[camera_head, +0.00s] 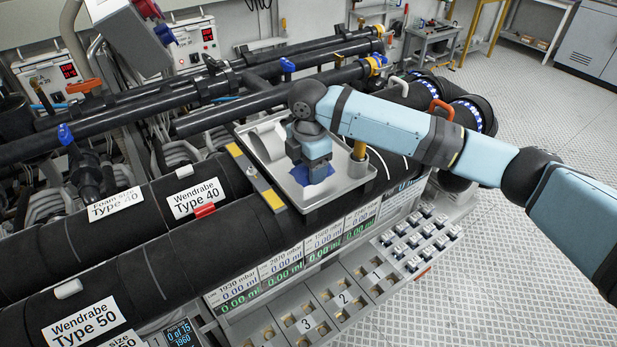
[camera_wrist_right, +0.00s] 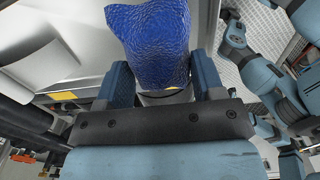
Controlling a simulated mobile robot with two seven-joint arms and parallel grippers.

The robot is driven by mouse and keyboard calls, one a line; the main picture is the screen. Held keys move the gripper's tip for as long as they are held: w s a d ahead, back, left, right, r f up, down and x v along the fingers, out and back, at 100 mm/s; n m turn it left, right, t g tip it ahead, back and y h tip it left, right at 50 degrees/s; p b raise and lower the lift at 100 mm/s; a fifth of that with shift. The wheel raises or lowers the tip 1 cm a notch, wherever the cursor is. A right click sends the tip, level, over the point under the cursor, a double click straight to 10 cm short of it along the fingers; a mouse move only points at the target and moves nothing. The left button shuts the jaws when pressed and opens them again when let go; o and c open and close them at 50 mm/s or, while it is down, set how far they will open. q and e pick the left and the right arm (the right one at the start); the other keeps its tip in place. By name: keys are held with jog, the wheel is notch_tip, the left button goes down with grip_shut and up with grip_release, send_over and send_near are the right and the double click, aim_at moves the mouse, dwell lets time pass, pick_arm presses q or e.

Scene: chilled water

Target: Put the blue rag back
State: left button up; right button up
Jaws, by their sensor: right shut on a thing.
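The blue rag (camera_head: 314,175) is below my right gripper (camera_head: 313,163) in the head view, over the grey metal tray (camera_head: 335,200). My right gripper is shut on the rag. In the right wrist view the rag (camera_wrist_right: 152,42) bulges up between the two fingers of the right gripper (camera_wrist_right: 160,85) and has a wrinkled texture. The fingers cover its lower part. I cannot tell whether the rag touches the tray floor. My left gripper is not in view.
The tray sits across thick black pipes (camera_head: 130,275). A metal container with a yellow-brown handle (camera_head: 359,150) stands at the tray's right side. A pale curved part (camera_head: 268,140) is at its back left. Numbered slots (camera_head: 345,298) line the front. Open floor (camera_head: 480,290) lies at right.

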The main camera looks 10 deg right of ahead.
aim_at(309, 188)
notch_tip(309, 188, down, 4)
jog(key=shift+f, duration=0.1)
jog(key=shift+f+p, duration=0.1)
jog(key=shift+p, duration=0.2)
jog(key=o, duration=0.9)
notch_tip(309, 188, up, 11)
jog(key=shift+s+r+b, duration=0.1)
jog(key=shift+r+b, duration=0.1)
jog(key=shift+b, duration=0.75)
jog(key=shift+r, duration=0.45)
